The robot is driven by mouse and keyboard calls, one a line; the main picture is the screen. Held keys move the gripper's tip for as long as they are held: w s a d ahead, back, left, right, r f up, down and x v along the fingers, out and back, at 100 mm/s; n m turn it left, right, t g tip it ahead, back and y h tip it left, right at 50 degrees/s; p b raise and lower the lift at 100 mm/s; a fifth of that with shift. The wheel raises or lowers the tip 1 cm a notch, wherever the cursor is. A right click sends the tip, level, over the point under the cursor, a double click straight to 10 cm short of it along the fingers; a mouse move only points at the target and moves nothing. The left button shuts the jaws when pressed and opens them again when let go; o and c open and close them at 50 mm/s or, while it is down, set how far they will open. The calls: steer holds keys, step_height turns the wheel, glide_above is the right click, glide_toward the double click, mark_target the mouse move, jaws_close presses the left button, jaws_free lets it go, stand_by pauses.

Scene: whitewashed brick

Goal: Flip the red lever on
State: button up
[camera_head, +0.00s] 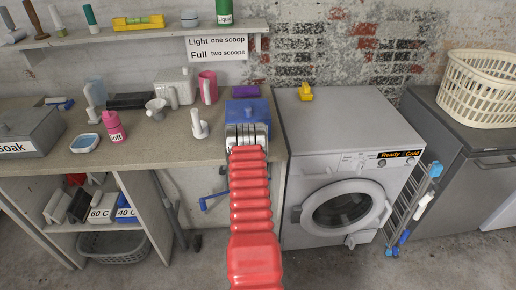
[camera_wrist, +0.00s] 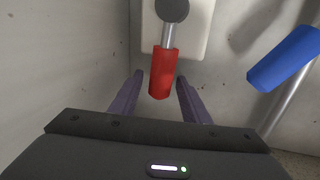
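The red lever (camera_wrist: 161,74) shows in the wrist view as a red grip on a short metal rod. The rod joins a dark round pivot (camera_wrist: 172,9) on a pale wall box (camera_wrist: 199,38). The grip points down in that picture, tilted slightly left. My gripper (camera_wrist: 160,76) is open, with one purple finger on each side of the grip's lower end. Gaps show on both sides, and I see no contact. How deep the grip sits between the fingers is hard to tell. In the head view the red lever and my fingertips are hidden.
A blue handle (camera_wrist: 284,59) on a metal pipe is close to the right in the wrist view. In the head view, a counter (camera_head: 170,146) with bottles and tubs is left, and a washing machine (camera_head: 345,125) is right of my arm.

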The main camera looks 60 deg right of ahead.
jaws_close()
stand_by(0.3)
